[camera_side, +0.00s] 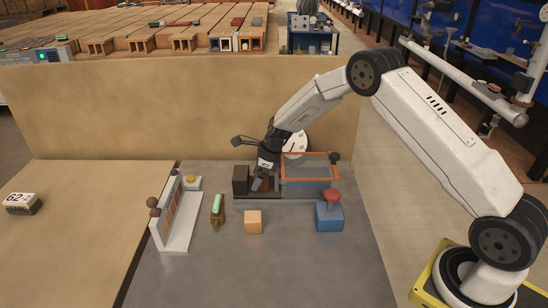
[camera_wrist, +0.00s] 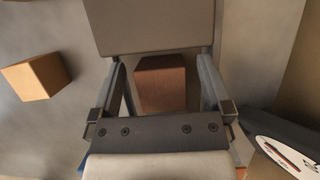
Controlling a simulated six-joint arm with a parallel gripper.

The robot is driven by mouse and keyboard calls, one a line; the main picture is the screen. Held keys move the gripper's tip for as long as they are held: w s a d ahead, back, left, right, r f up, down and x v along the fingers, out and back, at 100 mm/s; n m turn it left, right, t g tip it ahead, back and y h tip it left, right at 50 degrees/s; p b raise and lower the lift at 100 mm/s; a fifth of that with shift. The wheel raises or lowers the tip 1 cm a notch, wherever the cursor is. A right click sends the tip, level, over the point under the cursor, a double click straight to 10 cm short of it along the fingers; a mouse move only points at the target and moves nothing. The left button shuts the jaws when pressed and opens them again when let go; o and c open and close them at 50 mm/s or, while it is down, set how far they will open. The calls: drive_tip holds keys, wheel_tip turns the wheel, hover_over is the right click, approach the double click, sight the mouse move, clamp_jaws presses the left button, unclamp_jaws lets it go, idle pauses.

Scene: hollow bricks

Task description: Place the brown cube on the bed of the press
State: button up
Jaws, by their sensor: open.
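The brown cube (camera_wrist: 160,85) shows in the wrist view between the two fingers of my gripper (camera_wrist: 160,88). The fingers are open, with a narrow gap on each side of the cube. In the side view my gripper (camera_side: 260,184) is low at what looks like the press, and it mostly hides the cube there. A dark block (camera_side: 240,180) stands just left of the fingers; a dark panel (camera_wrist: 150,25) fills the top of the wrist view. A white dial (camera_side: 296,142) is behind my wrist. I cannot tell exactly how the cube rests on the bed.
An orange cube (camera_side: 253,222) lies in front. An orange-rimmed bin (camera_side: 308,187) is right of my gripper, and a blue block with a red knob (camera_side: 329,215) is in front of it. A white stand (camera_side: 178,235) and a green-topped item (camera_side: 217,208) are left.

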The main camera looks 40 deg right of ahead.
drive_tip(key=v, duration=1.2)
idle(0.6)
drive_tip(key=s+a+n+h, duration=0.1)
drive_tip(key=s+a+n, duration=0.2)
drive_tip(key=s+n, duration=1)
drive_tip(key=s+a+n+h, duration=0.2)
drive_tip(key=s+a+n, duration=0.1)
drive_tip(key=s+n, duration=1)
drive_tip(key=shift+s+r+n+g, duration=0.2)
drive_tip(key=shift+s+n+g, duration=0.1)
drive_tip(key=shift+s+n, duration=0.15)
drive_tip(key=shift+w+a, duration=0.1)
